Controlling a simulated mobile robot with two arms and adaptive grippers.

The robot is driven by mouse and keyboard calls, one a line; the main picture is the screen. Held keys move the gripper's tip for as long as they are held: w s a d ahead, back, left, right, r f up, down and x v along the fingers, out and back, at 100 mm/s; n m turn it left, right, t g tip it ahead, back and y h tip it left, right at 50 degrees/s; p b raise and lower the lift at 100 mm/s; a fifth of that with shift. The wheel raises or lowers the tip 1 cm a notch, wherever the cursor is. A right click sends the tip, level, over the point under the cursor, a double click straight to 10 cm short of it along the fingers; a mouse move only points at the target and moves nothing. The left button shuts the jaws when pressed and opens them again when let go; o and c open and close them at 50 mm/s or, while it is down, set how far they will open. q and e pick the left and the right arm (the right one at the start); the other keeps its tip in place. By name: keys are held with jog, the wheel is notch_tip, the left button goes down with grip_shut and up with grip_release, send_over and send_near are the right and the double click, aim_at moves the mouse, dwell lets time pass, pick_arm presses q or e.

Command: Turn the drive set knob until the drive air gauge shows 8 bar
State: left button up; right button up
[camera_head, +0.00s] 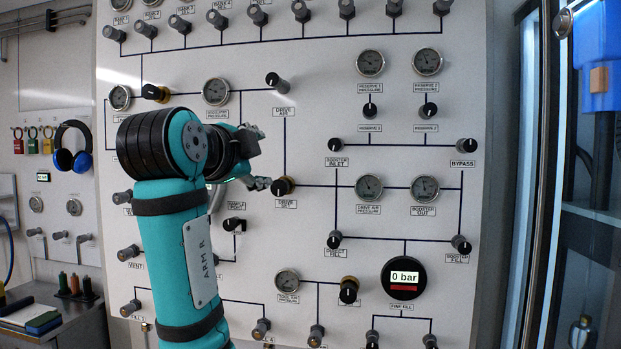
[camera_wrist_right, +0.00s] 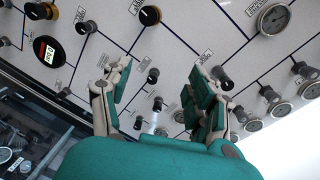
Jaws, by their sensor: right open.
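The drive set knob (camera_head: 282,187) is a black knob on a brass collar in the middle of the panel, above its label. It also shows at the top of the right wrist view (camera_wrist_right: 150,15). The drive air gauge (camera_head: 369,188) is a small round dial to its right; its needle is too small to read. My right gripper (camera_head: 262,160) is open and empty, just left of the drive set knob, its lower finger very near or touching it; I cannot tell which. In the right wrist view the fingers (camera_wrist_right: 165,92) are spread apart. My left gripper is out of view.
The drive air knob (camera_head: 278,80) is above my gripper, and the booster inlet knob (camera_head: 335,145) is to the right. The regulated pressure gauge (camera_head: 216,92) is above my arm. A digital fine fill display (camera_head: 405,278) reads 0 bar.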

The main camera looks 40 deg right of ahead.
notch_tip(320, 180, up, 3)
jog(key=d+n+t+h+p, duration=0.1)
jog(key=d+n+p, duration=0.1)
jog(key=n+p, duration=0.35)
jog(key=n+t+y+p, duration=0.1)
jog(key=n+p, duration=0.5)
jog(key=n, duration=0.6)
send_near(279, 186)
jog(key=p+x, duration=0.7)
jog(key=x, duration=0.3)
jog(key=shift+w+d+f+p, duration=0.15)
jog(key=shift+w+d+p, duration=0.2)
jog(key=shift+w+d, duration=0.05)
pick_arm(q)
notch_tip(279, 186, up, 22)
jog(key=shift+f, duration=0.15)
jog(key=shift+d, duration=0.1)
